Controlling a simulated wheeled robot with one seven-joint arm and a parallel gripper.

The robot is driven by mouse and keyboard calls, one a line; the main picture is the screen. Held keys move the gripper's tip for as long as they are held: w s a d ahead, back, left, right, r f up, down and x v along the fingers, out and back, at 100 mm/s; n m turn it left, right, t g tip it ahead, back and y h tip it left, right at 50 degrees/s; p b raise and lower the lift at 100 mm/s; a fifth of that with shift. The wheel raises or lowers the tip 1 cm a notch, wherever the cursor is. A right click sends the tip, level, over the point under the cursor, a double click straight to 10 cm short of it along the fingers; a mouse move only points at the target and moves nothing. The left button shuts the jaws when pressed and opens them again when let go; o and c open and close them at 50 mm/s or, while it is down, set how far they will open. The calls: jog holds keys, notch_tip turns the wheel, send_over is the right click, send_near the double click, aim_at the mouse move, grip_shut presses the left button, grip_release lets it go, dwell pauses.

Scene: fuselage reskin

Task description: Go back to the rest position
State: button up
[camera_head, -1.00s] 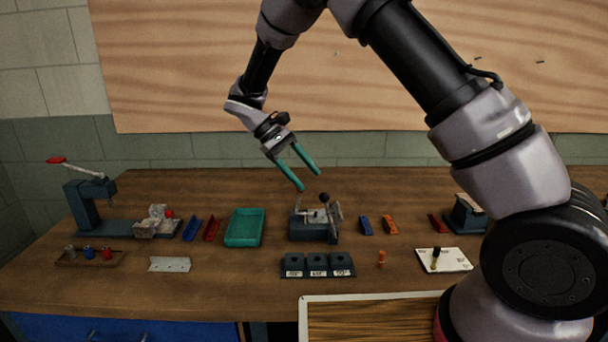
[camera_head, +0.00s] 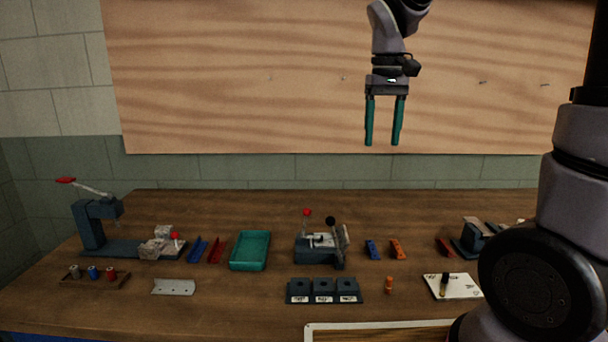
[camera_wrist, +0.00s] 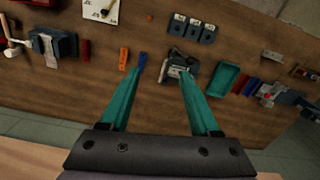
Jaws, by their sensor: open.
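My gripper (camera_head: 383,140) has two teal fingers pointing down, spread apart with nothing between them. It hangs high above the workbench (camera_head: 270,308), in front of the wooden wall panel in the head view. In the wrist view my gripper (camera_wrist: 157,82) is also open and empty. Beyond its fingertips lie a small clamp fixture (camera_wrist: 180,68) and the blue and orange pieces, well apart from the fingers.
On the bench stand a lever press (camera_head: 95,222), a teal tray (camera_head: 250,251), a clamp fixture (camera_head: 321,248), a dark block with three labelled sockets (camera_head: 323,290) and a white card (camera_head: 452,286). The air around my gripper is clear.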

jog(key=s+d+r+m+t+y, duration=0.2)
jog(key=s+d+r+m+t, duration=0.4)
jog(key=s, duration=0.5)
jog(key=shift+d+t, duration=0.6)
jog(key=shift+d, duration=0.35)
